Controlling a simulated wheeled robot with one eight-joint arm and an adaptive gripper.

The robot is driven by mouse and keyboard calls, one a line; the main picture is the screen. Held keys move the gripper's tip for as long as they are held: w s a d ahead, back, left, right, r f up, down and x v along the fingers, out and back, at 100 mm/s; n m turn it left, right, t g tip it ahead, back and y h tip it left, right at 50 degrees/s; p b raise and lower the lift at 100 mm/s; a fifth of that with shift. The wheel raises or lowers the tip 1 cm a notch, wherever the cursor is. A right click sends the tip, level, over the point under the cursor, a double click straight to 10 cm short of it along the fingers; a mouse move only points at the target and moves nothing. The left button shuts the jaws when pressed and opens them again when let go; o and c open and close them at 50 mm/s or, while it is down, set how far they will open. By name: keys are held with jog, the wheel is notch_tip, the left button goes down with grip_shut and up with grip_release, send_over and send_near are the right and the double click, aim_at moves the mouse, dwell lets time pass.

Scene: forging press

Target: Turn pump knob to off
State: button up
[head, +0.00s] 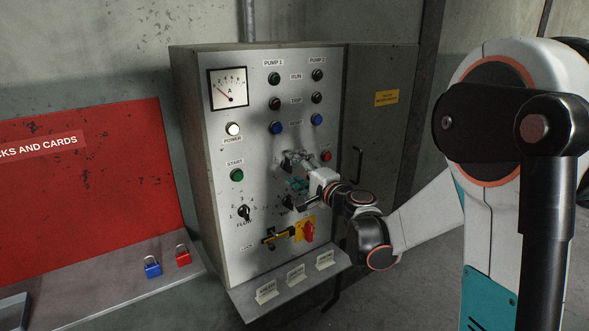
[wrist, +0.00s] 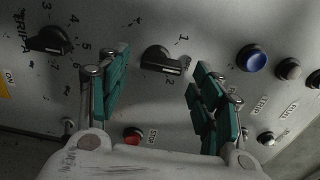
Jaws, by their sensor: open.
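The grey control panel (head: 222,140) faces me in the head view. My gripper (head: 298,184) is in front of its lower middle part, with teal fingers apart. In the wrist view, my gripper (wrist: 161,72) is open around a black knob (wrist: 163,60) marked 1 and 2, with a finger on each side and no clear contact. I cannot read a pump label on this knob; the arm and gripper partly hide that area in the head view. A second black knob (wrist: 47,38), on the TRIP scale, is at the left of the wrist view.
A red STOP button (wrist: 133,136) and a blue button (wrist: 252,57) are near the fingers. The FLOW knob (head: 244,212), a yellow-plated red switch (head: 308,231) and a tag shelf (head: 290,284) are lower. Blue (head: 152,266) and red (head: 183,256) padlocks lie left.

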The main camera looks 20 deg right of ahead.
jog(key=v, duration=1)
jog(key=shift+s, duration=0.3)
